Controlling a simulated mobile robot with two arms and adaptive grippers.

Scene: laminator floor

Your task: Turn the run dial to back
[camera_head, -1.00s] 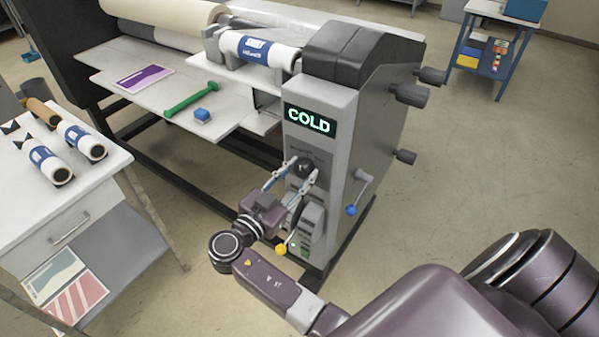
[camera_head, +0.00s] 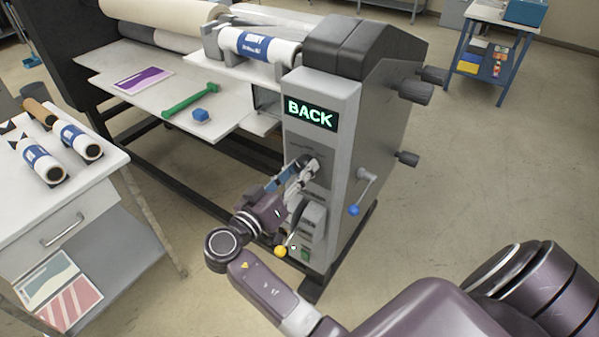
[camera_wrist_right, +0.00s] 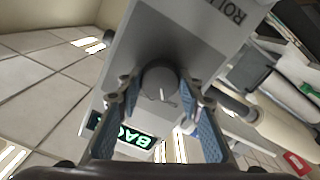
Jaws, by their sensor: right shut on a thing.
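The run dial (camera_wrist_right: 158,84) is a round dark knob with a white pointer line on the grey front panel (camera_head: 321,106) of the laminator. My right gripper (camera_wrist_right: 160,104) is shut on the dial, with a blue-padded finger on each side of it in the right wrist view. In the head view the right gripper (camera_head: 305,170) is at the panel, rotated, and hides most of the dial. The display (camera_head: 310,114) above it reads BACK in green letters. My left gripper is not in view.
A lever with a yellow knob (camera_head: 280,251) is just below my right gripper. A crank with a blue knob (camera_head: 353,210) is on the machine's right side. Open floor is on the right.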

